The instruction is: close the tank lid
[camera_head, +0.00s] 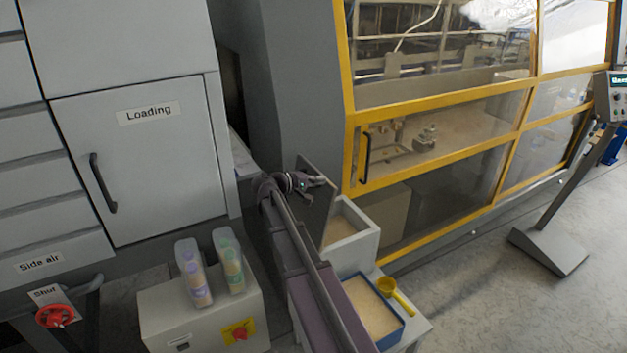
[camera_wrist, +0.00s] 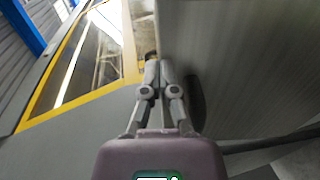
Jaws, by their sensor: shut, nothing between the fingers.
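The tank (camera_head: 367,243) is a pale open box at the foot of the machine, with beige granules inside. Its lid (camera_head: 318,207), a dark grey panel, stands raised and tilted on the tank's left side. My gripper (camera_head: 321,180) is at the upper part of the lid, with its fingers shut and empty. In the wrist view the fingertips (camera_wrist: 157,66) are together beside a large grey surface (camera_wrist: 245,65), which looks like the lid. I cannot tell whether they touch it. My arm hides part of the tank's left side.
A blue-rimmed bin (camera_head: 402,330) of granules with a yellow scoop (camera_head: 396,293) stands in front of the tank. The yellow-framed machine guard (camera_head: 440,180) is behind it. A low box (camera_head: 200,315) carrying two clear containers is at left.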

